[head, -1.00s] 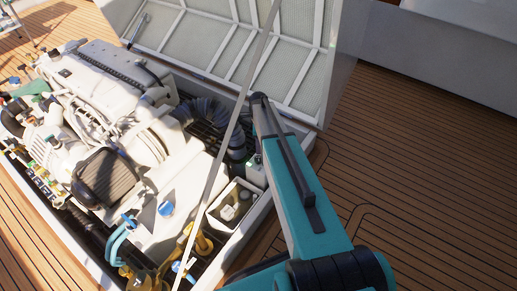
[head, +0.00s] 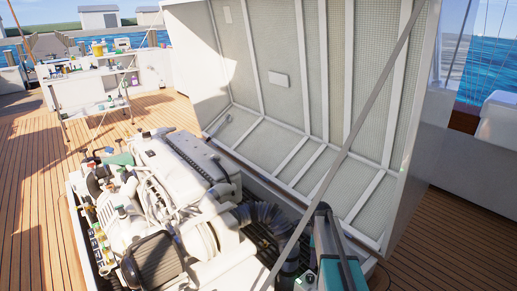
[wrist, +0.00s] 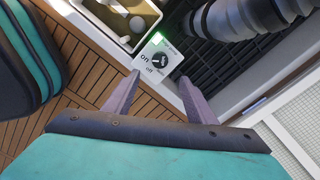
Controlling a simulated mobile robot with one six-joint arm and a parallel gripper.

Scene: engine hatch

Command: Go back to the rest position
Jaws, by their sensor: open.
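My gripper (wrist: 158,98) shows in the wrist view with its two grey fingers spread apart and nothing between them. Just beyond the fingertips is a white switch panel (wrist: 157,62) with a dark knob, the words "on" and "off", and a lit green light. The fingers look close to the panel; I cannot tell whether they touch it. In the head view my teal arm rises at the bottom, right of centre, and the gripper itself cannot be made out there.
The white engine (head: 165,185) sits in the open hatch. The raised hatch lid (head: 290,85) stands behind it, with a thin strut (head: 362,115) crossing in front. A dark corrugated hose (wrist: 240,18) runs beside the panel. Wooden deck (head: 35,215) lies clear at left.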

